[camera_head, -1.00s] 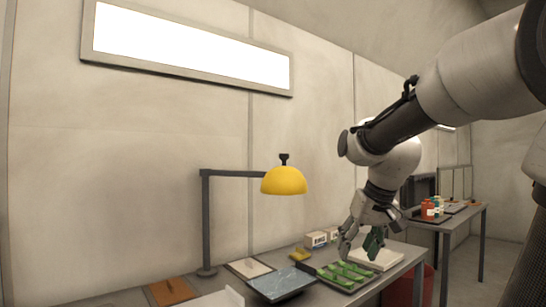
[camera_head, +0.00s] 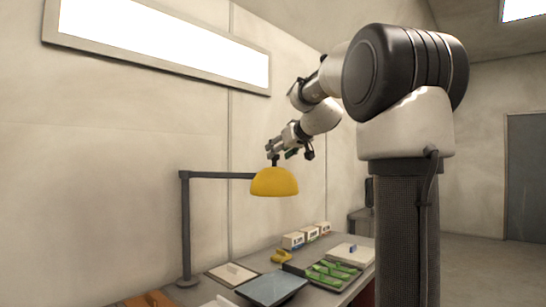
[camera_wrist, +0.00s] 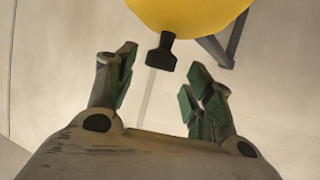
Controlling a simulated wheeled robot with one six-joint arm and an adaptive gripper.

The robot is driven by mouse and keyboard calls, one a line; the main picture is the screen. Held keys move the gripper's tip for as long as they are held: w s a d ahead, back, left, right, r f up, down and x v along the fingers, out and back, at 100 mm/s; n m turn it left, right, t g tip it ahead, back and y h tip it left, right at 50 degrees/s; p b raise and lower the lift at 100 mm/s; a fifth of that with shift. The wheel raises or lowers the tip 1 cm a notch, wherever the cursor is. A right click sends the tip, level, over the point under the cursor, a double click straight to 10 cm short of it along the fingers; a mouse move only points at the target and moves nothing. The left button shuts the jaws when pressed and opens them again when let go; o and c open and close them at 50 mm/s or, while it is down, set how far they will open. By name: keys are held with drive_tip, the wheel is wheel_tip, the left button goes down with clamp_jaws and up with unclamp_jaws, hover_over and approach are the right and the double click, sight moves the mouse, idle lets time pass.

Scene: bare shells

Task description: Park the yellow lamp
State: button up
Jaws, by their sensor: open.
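The yellow lamp (camera_head: 274,182) is a dome shade at the end of a dark horizontal arm on a post (camera_head: 185,230) that stands at the table's wall side. A small dark knob (camera_head: 274,160) rises from the top of the shade. My gripper (camera_head: 281,151) is right by the knob in the head view. In the wrist view the shade (camera_wrist: 188,14) is at the top, and the knob (camera_wrist: 161,53) points between the open fingers (camera_wrist: 158,82). The knob is near the fingertip level, and I see no finger touching it.
Below on the table are a green-slotted tray (camera_head: 331,274), a dark flat panel (camera_head: 272,289), a yellow item (camera_head: 282,257), small white boxes (camera_head: 293,241) and a white slab (camera_head: 350,253). The space around the shade is clear, with the wall behind.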

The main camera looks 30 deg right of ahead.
drive_tip(key=x, duration=0.4)
clamp_jaws()
drive_tip(key=shift+w, duration=0.1)
